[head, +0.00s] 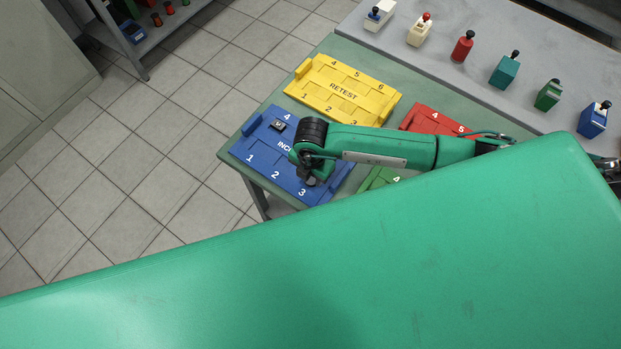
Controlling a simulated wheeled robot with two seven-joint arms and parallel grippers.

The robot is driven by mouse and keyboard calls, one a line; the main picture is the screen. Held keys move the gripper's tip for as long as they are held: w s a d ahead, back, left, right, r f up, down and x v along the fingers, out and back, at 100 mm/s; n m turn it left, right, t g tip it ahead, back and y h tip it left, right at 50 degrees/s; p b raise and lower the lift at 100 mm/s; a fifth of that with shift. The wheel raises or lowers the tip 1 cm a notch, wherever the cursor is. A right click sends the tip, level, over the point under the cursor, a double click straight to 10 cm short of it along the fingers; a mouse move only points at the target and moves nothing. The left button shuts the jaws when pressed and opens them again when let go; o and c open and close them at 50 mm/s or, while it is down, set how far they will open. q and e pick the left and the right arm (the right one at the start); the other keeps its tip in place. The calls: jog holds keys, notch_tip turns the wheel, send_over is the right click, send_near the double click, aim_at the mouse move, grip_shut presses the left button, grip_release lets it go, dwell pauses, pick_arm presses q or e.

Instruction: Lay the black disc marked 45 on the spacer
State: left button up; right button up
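My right gripper (311,181) hangs from the green arm that comes in from the right. It points down over the blue tray (249,147), near the number 3. It is small and dark here, and I cannot tell whether its fingers are open or shut or hold anything. A small black piece (278,124) with a pale mark lies on the blue tray near the number 4. The mark is too small to read. I cannot make out a disc marked 45 or a spacer. My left gripper is not in view.
A yellow RETEST tray (326,93) lies behind the blue one. A red tray (428,117) and a green tray (377,180) are partly hidden. Several coloured blocks with knobs, including a teal one (504,71), stand on a grey surface (440,66). A large green surface covers the foreground.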

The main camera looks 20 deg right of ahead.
jog(key=c, duration=0.3)
jog(key=shift+r+p, duration=1.9)
jog(key=shift+r, duration=0.6)
jog(key=shift+c, duration=0.2)
